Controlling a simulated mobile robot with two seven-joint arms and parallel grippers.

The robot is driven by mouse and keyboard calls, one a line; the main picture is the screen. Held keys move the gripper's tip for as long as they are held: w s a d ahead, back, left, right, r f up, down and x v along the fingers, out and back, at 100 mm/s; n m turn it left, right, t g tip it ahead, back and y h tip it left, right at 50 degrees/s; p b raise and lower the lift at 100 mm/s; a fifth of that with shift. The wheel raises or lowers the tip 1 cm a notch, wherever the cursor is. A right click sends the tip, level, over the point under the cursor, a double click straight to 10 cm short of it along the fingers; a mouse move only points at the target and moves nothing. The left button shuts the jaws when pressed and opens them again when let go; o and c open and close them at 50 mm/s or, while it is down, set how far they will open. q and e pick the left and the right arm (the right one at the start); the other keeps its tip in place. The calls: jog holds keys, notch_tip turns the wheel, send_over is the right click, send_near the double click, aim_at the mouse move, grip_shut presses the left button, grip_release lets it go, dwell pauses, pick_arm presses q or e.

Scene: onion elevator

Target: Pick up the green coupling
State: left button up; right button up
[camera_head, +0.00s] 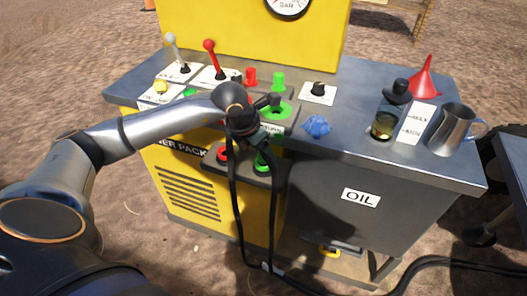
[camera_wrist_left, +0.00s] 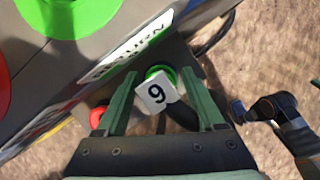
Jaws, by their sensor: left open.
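In the head view, a green coupling (camera_head: 263,160) sits on the low front ledge of the yellow power pack, beside a red one (camera_head: 223,154). My left gripper (camera_wrist_left: 160,80) is open, with the coupling and tag appearing between its fingers; contact cannot be told. In the head view the left gripper (camera_head: 243,124) is dark, in front of the panel, and its fingertips are hard to make out.
A green ring port (camera_head: 276,110) lies above on the sloped RETURN panel. Black hoses (camera_head: 236,205) hang below the gripper. Levers, a blue knob (camera_head: 316,126), a red funnel (camera_head: 425,78) and a metal jug (camera_head: 453,130) stand on the grey top.

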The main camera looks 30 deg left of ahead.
pick_arm(q)
jog(key=shift+c, duration=0.2)
grip_shut()
jog(key=shift+r, duration=0.1)
